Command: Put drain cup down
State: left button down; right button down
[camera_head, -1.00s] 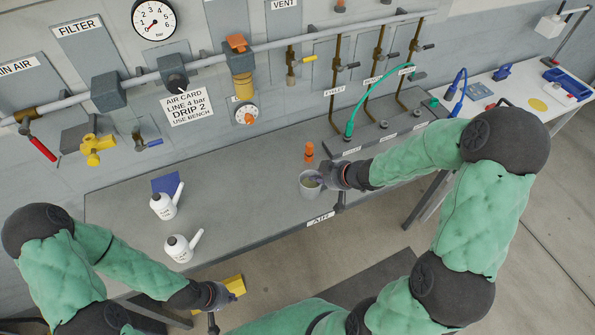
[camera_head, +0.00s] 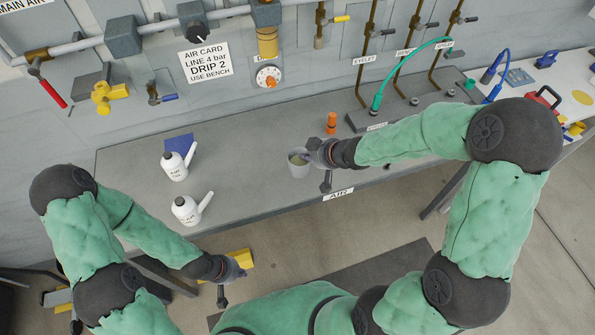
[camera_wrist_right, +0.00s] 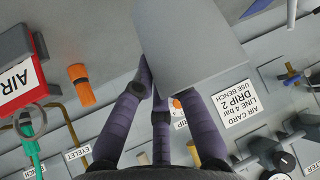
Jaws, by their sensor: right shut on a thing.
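The drain cup (camera_head: 299,163) is a small grey cup over the front part of the grey bench, left of an orange object. My right gripper (camera_head: 309,157) is shut on the cup from its right side. In the right wrist view the cup is the large grey body (camera_wrist_right: 195,45) between the fingers of my right gripper (camera_wrist_right: 158,92). I cannot tell whether the cup's base touches the bench (camera_head: 240,150). My left gripper (camera_head: 236,270) is low in front of the bench, by a yellow object; its fingers are too small to read.
The orange object (camera_head: 331,123) stands behind the cup. Bare bench lies between bottles and cup. Valves and pipes line the back wall.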

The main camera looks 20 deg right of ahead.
aim_at(297, 159)
jog(key=a+f+b, duration=0.1)
jog(key=w+a+f+b, duration=0.1)
jog(key=f, duration=0.1)
jog(key=shift+w+a+f+b, duration=0.1)
jog(key=shift+a+f+b, duration=0.1)
jog(key=shift+a+b, duration=0.1)
jog(key=shift+a+f+b, duration=0.15)
jog(key=shift+f+b, duration=1.1)
jog(key=shift+f, duration=0.5)
jog(key=shift+f, duration=0.1)
jog(key=c, duration=1.3)
grip_release()
